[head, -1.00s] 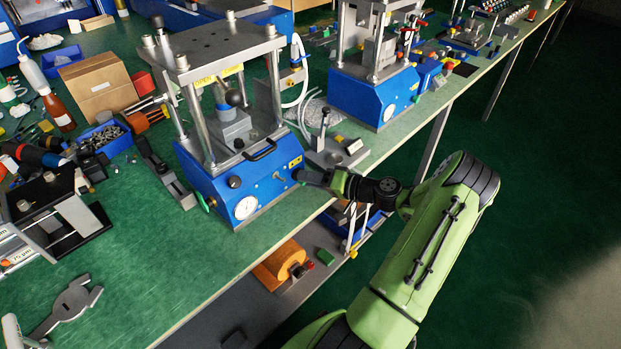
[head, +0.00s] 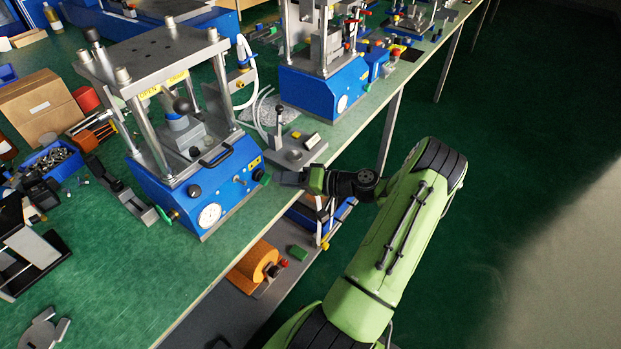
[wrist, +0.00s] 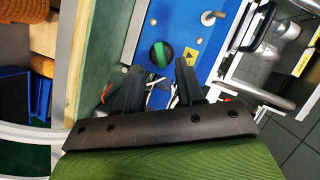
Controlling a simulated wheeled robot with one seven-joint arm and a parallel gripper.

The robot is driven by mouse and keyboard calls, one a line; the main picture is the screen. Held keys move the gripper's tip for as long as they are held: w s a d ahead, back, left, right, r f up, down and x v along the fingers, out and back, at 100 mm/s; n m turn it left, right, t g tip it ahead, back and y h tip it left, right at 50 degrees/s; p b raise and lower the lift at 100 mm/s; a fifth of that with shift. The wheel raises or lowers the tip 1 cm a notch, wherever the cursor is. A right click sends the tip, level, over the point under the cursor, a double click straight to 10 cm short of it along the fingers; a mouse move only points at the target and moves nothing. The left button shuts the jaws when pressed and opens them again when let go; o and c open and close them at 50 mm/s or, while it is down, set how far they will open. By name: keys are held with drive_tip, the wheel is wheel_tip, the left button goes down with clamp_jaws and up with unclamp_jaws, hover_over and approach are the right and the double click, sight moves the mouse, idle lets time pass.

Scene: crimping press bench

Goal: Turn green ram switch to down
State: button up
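The green ram switch (wrist: 161,54) is a round black knob with a green stripe on the blue press panel. In the wrist view the stripe runs roughly up and down the picture. In the head view the switch (head: 262,176) is small and dark green at the right end of the front panel, partly hidden by my gripper. My gripper (head: 278,178) is just to its right. In the wrist view my gripper (wrist: 158,76) is open, its two black fingers apart and empty. The knob shows just beyond the fingertips, between their lines; I cannot tell whether they touch it.
The blue press (head: 190,195) carries a pressure gauge (head: 209,215), a black handle (head: 221,152) and a yellow label (wrist: 197,63). A metal toggle (wrist: 212,18) sticks out near the knob. A grey lever fixture (head: 294,154) stands right of the press. Floor is free right of the bench.

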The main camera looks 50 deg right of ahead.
drive_tip(key=p+v, duration=0.1)
drive_tip(key=v, duration=1)
drive_tip(key=shift+s+d+p, duration=0.2)
drive_tip(key=shift+s+p, duration=0.1)
drive_tip(key=w+a+r+n+g+y+p, duration=0.1)
drive_tip(key=w+a+r+n+g+p, duration=0.1)
drive_tip(key=w+a+r+g, duration=0.3)
drive_tip(key=w+a+r+n+g+p, duration=0.1)
drive_tip(key=w+a+r+n+g, duration=0.2)
drive_tip(key=a, duration=0.5)
drive_tip(key=a+r+n+g+h+p, duration=0.2)
drive_tip(key=a+r+g+h, duration=0.2)
drive_tip(key=a+r, duration=0.65)
drive_tip(key=s+a+r+t+h+p, duration=0.1)
drive_tip(key=s+a+r, duration=0.3)
drive_tip(key=s, duration=0.2)
drive_tip(key=s+a+r+n+t+h+p, duration=0.1)
drive_tip(key=s+a+r+p, duration=0.1)
drive_tip(key=s+a, duration=0.3)
drive_tip(key=s+r, duration=0.1)
drive_tip(key=s, duration=0.1)
drive_tip(key=shift+s+r+t+h, duration=0.3)
drive_tip(key=shift+s+r+t, duration=0.05)
drive_tip(key=shift+t, duration=0.05)
